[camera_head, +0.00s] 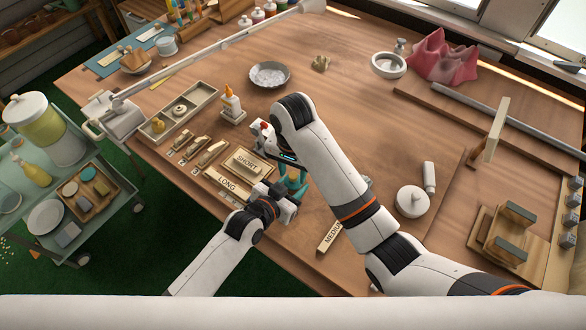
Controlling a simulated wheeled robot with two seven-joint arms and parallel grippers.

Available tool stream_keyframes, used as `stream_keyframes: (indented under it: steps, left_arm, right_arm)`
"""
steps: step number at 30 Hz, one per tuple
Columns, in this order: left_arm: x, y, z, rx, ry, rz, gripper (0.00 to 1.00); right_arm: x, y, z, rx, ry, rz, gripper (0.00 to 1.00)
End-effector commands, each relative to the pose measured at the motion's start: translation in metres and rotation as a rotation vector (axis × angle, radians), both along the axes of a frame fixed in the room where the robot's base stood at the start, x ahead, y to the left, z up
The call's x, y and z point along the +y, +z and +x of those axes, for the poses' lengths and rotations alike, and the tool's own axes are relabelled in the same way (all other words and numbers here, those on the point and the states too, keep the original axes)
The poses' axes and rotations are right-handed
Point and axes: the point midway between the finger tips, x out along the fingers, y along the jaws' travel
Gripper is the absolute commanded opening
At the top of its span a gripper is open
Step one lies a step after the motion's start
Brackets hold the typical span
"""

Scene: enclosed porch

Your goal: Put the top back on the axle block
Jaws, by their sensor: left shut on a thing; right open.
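A teal piece (296,186) shows beside my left gripper (287,204), which is shut on it. Most of the piece is hidden by the gripper and my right arm, so its full shape cannot be told. My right gripper (268,146) is open near the upper end of that piece, partly hidden behind my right forearm. A small red part shows by its tip. I cannot tell for certain which thing is the axle block. Wooden pieces marked SHORT (246,162) and LONG (227,184) lie just left of the grippers.
A MEDIUM label (332,236) lies partly under my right arm. A glue bottle (231,104) and a divided wooden tray (184,111) stand behind left.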

Motion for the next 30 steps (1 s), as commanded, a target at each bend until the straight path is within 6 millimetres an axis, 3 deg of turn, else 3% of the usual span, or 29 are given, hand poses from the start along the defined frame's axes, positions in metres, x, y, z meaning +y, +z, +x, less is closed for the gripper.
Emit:
stream_keyframes:
  steps: [13, 30]
  left_arm:
    - [0.0, 0.0, 0.0, 0.001, 0.0, 0.001, 0.0]
    - [0.0, 0.0, 0.0, 0.001, 0.0, 0.001, 0.0]
  right_arm:
    - [0.001, 0.041, 0.005, -0.02, 0.01, 0.0, 0.4]
    - [0.001, 0.046, 0.001, -0.004, 0.045, 0.001, 0.36]
